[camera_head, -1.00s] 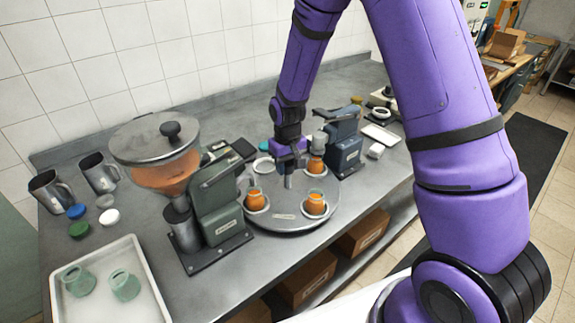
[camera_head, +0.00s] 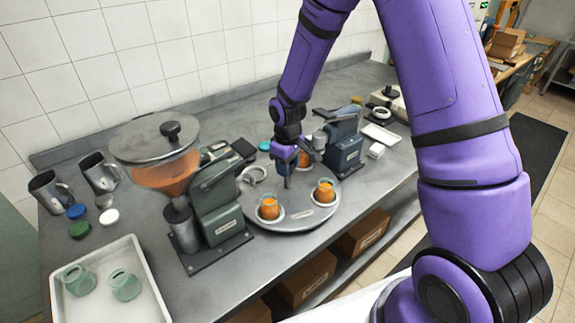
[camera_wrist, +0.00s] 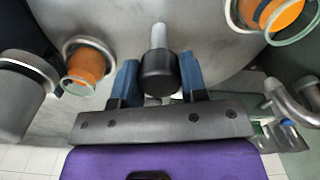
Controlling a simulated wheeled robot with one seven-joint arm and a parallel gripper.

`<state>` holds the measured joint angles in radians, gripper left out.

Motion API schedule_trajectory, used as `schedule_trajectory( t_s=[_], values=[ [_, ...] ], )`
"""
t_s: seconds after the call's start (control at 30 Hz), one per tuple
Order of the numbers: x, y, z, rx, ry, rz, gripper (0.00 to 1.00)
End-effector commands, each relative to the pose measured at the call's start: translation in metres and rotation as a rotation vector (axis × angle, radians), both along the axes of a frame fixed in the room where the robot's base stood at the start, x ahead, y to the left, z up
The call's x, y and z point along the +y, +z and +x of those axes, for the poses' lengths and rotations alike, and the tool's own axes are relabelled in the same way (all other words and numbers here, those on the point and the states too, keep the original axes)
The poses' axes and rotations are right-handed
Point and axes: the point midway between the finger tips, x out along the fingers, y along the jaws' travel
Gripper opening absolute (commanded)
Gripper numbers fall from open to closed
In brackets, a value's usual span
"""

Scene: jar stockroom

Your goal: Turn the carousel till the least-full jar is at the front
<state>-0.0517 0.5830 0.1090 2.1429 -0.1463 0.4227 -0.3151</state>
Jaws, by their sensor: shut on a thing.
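The carousel (camera_head: 285,222) is a round grey turntable on the counter. Three glass jars with orange contents stand on it: a front-left jar (camera_head: 269,208), a front-right jar (camera_head: 325,191) and a back jar (camera_head: 305,158) partly hidden by my gripper. I cannot rank their fill levels. An empty ring seat (camera_head: 250,174) shows at the left. My gripper (camera_head: 287,165) is over the carousel, shut on a dark knob (camera_wrist: 158,72) with a grey stem. Two jars also show in the wrist view, one left (camera_wrist: 86,66) and one at upper right (camera_wrist: 280,14).
A green grinder with an orange-filled hopper (camera_head: 163,172) stands close left of the carousel. A white tray with two green jars (camera_head: 140,250) lies front left. Boxes (camera_head: 306,278) sit on the shelf below.

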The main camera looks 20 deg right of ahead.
Motion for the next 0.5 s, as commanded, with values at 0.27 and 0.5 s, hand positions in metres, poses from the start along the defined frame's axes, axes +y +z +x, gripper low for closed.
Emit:
schedule_trajectory(
  t_s=[0.27,0.5],
  values=[
    [-0.0004,0.0003,0.0005,-0.001,0.137,0.0,0.0],
    [-0.0004,0.0003,0.0006,-0.002,0.257,0.001,0.0]
  ],
)
